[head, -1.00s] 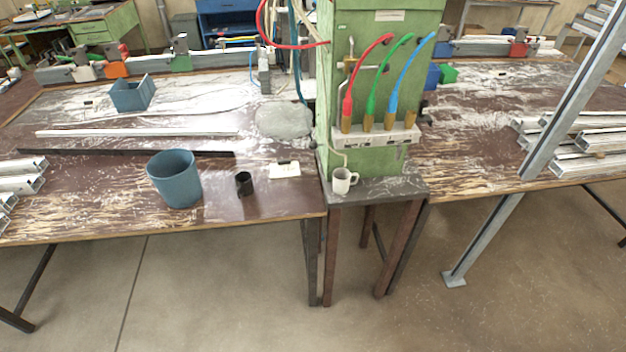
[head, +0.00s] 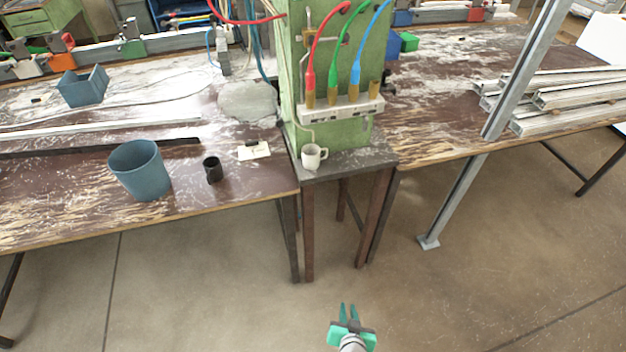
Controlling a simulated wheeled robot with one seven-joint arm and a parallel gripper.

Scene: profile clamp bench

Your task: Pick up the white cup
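The white cup (head: 312,157) stands upright on the front left part of a small dark stand (head: 345,164), with its handle to the right. A green machine column rises just behind it. My gripper (head: 348,306) shows at the bottom of the head view, with green fingers pointing up the picture. It is over the floor, in front of and well apart from the stand and cup. The two fingers are apart and nothing shows between them.
The green column (head: 335,133) carries red, green and blue hoses. On the left bench stand a blue bin (head: 140,171) and a black cup (head: 212,170); a white card (head: 254,150) lies near. A slanted metal post (head: 455,208) stands at right. The floor in front is clear.

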